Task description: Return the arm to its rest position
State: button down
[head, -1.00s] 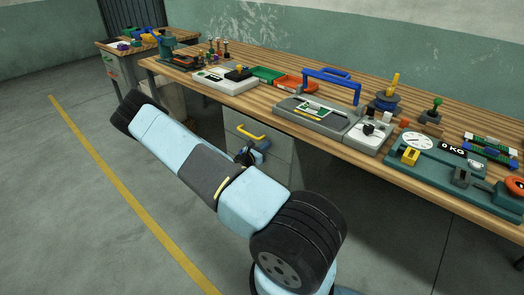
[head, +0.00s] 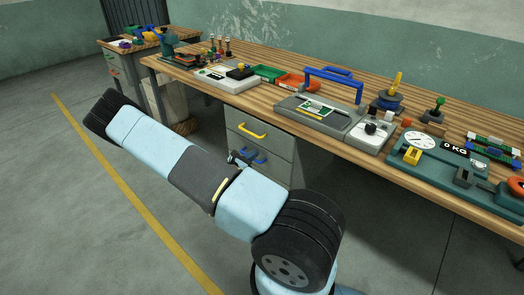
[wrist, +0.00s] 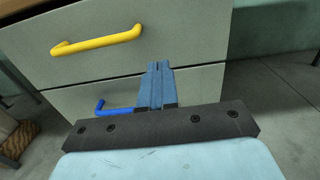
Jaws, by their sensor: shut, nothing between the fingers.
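My arm is folded out over the floor in front of the workbench in the head view. My gripper (wrist: 158,68) shows in the wrist view with its two blue fingers together and nothing between them. It points toward a grey drawer cabinet (wrist: 185,35), which has a yellow handle (wrist: 97,41) above and a blue handle (wrist: 115,108) below. The fingers appear in front of the drawers, and I cannot tell the exact gap. In the head view only a small part of the gripper (head: 238,158) shows past my arm, near the cabinet. Both drawers look closed.
A second bench (head: 107,46) stands at far left. The floor left of my arm is clear.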

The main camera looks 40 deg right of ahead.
jog(key=v, duration=0.4)
jog(key=shift+a, duration=0.25)
jog(key=s+a+r+m+g+y, duration=0.25)
jog(key=s+r+m, duration=0.2)
jog(key=r, duration=0.45)
jog(key=s+a+r+m+g+y, duration=0.2)
jog(key=s+a+r+m+y, duration=0.15)
jog(key=r+m, duration=0.35)
jog(key=s+a+r+m+g+y, duration=0.2)
jog(key=s+r+m+y, duration=0.15)
jog(key=r, duration=0.65)
jog(key=s+a+r+m+t+y, duration=0.3)
jog(key=s+a+r+t+y, duration=0.1)
jog(key=s+r, duration=0.4)
jog(key=s+a+r+m+t+y, duration=0.2)
jog(key=s+a+r+t+y, duration=0.1)
jog(key=s+a+r, duration=0.4)
notch_tip(320, 180, up, 5)
jog(key=shift+s+a+f+m+t+y, duration=0.15)
jog(key=shift+s+m+t+y, duration=0.25)
jog(key=shift+s, duration=0.7)
